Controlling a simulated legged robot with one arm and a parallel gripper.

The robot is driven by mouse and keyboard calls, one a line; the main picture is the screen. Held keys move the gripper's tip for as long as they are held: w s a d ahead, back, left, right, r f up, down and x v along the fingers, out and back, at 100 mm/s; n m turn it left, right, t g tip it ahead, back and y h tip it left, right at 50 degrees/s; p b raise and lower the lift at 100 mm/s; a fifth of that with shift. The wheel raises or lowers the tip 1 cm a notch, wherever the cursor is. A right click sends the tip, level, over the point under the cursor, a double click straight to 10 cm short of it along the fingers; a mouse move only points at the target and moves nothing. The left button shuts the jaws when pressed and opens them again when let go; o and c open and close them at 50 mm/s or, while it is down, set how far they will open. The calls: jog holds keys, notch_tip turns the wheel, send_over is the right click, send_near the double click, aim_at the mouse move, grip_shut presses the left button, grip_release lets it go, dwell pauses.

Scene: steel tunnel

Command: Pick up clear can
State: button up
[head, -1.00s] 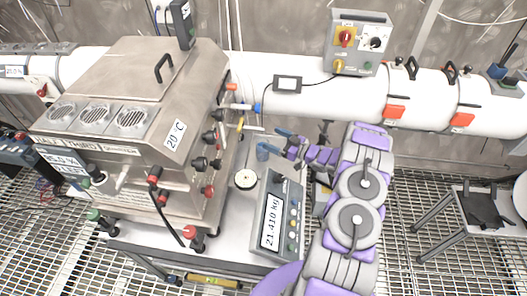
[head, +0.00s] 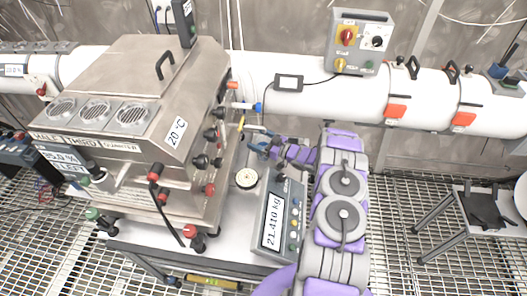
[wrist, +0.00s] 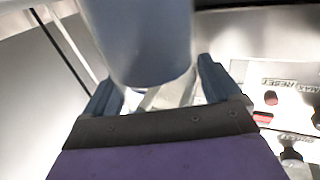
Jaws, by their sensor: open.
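The clear can looks like a smooth bluish-grey cylinder in the wrist view (wrist: 142,40). It fills the top middle of that view, between the two blue fingers of my gripper (wrist: 160,82). The fingers stand apart on either side of the can; I cannot tell whether either one touches it. In the head view my gripper (head: 262,146) is over the bench beside the steel machine. The can is small there and largely merged with the blue fingers.
The steel machine (head: 135,105) with valves and knobs stands close on the left. The scale display (head: 273,222) reading 21.410 kg is in front. A small round dial (head: 246,178) sits nearby. A white pipe (head: 310,90) runs behind, below a grey control box (head: 357,42).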

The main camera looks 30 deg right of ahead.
jog(key=shift+f, duration=0.1)
jog(key=c, duration=1.6)
jog(key=shift+d, duration=0.1)
